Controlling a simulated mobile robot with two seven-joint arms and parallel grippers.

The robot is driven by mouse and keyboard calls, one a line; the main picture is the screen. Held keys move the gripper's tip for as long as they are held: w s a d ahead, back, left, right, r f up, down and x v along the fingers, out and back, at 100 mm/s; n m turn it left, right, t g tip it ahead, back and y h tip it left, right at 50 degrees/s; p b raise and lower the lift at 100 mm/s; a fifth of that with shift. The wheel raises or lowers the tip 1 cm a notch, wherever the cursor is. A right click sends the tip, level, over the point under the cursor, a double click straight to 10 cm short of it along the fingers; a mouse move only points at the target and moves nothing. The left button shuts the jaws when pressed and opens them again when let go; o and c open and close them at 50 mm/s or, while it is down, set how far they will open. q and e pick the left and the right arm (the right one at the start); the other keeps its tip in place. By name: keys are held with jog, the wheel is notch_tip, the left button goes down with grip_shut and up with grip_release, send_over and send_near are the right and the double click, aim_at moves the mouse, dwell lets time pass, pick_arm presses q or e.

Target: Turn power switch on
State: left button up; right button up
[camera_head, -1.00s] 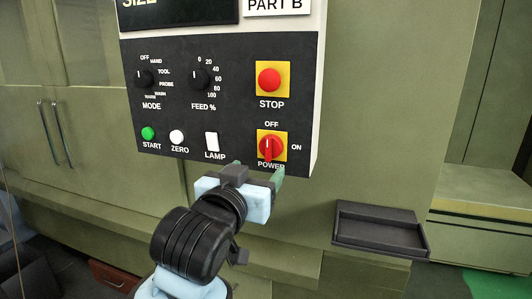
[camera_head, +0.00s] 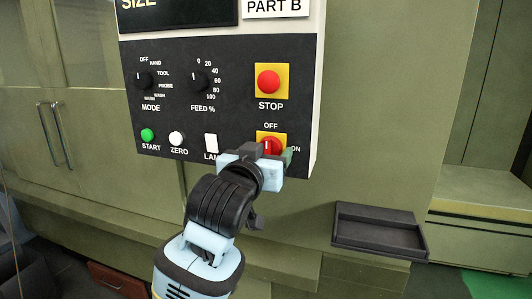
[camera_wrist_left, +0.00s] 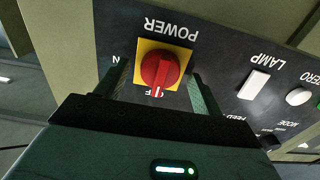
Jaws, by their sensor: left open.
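The red power switch (camera_head: 270,146) sits on a yellow square plate at the lower right of the black control panel. Its white mark points up toward OFF in the head view; ON is printed to its right. My left gripper (camera_head: 268,155) is in front of the switch and hides its lower part and the POWER label. In the left wrist view, the red knob (camera_wrist_left: 160,69) shows upside down between the two spread fingers of the left gripper (camera_wrist_left: 158,88). The fingers stand apart from the knob on both sides. My right gripper is not in view.
The red STOP button (camera_head: 268,82) is just above the switch. The LAMP rocker (camera_head: 211,142), ZERO button (camera_head: 176,138) and green START button (camera_head: 147,134) lie to the left. A dark tray (camera_head: 380,231) juts out at lower right.

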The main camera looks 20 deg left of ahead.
pick_arm(q)
jog(key=shift+w, duration=0.15)
jog(key=c, duration=1)
